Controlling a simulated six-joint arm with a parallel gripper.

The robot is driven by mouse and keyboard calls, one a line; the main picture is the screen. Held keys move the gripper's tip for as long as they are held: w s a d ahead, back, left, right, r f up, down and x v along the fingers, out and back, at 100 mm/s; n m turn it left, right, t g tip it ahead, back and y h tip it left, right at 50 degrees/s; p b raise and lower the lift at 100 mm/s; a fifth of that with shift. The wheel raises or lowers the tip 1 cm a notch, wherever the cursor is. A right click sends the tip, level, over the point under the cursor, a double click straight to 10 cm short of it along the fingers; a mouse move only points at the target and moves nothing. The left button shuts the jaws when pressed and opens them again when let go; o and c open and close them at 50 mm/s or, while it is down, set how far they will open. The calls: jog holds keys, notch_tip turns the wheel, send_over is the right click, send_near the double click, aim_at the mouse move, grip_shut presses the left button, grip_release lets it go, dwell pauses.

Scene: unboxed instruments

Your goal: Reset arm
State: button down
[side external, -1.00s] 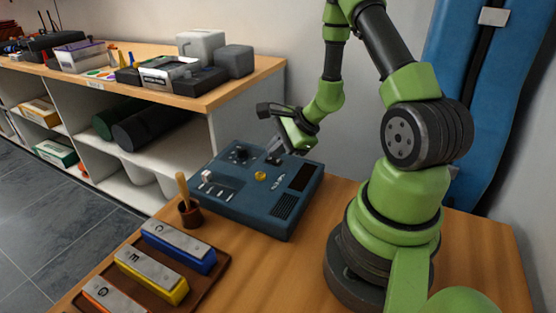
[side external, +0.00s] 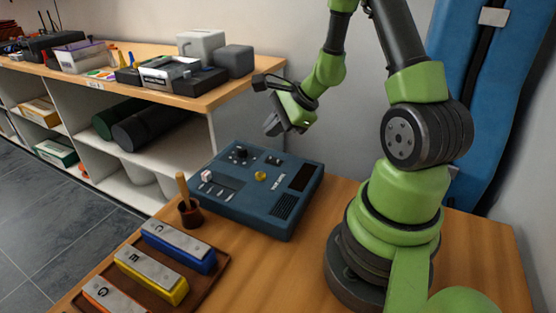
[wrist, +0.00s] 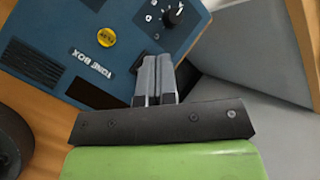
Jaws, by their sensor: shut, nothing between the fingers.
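My gripper (side external: 272,127) is in the air above the far side of a blue tone box, apart from it. In the wrist view my gripper's two grey fingers (wrist: 155,66) are pressed together with nothing between them. The tone box (side external: 240,200) lies flat on the wooden table, with a black knob, a yellow button, switches and a dark panel on top. In the wrist view the tone box (wrist: 60,45) fills the upper left, with its yellow button and "TONE BOX" label showing; the fingers cover part of its edge.
A brown cup (side external: 190,214) with a wooden stick stands left of the tone box. A tray (side external: 215,277) of blue, yellow and orange lettered bars lies in front. A shelf unit (side external: 235,92) with cases stands behind left. The table's right side (side external: 480,250) is bare.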

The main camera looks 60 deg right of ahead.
jog(key=shift+r, duration=0.15)
jog(key=shift+w+a+r, duration=0.1)
jog(key=shift+a+r, duration=0.1)
jog(key=shift+r, duration=0.05)
jog(key=s+a+r+n+y, duration=0.2)
jog(key=a+r+n+y, duration=0.1)
jog(key=a+r+n, duration=0.9)
jog(key=s+a+r+n+h, duration=0.1)
jog(key=s+a+r+n, duration=0.1)
jog(key=s+r+n, duration=0.1)
jog(key=s+a+r+n+h, duration=0.1)
jog(key=s+a+r+n, duration=0.2)
jog(key=s+n, duration=0.2)
jog(key=s, duration=0.3)
jog(key=shift+a+r+n+h, duration=0.2)
jog(key=shift+r+n+h, duration=0.05)
jog(key=shift+n+h, duration=0.15)
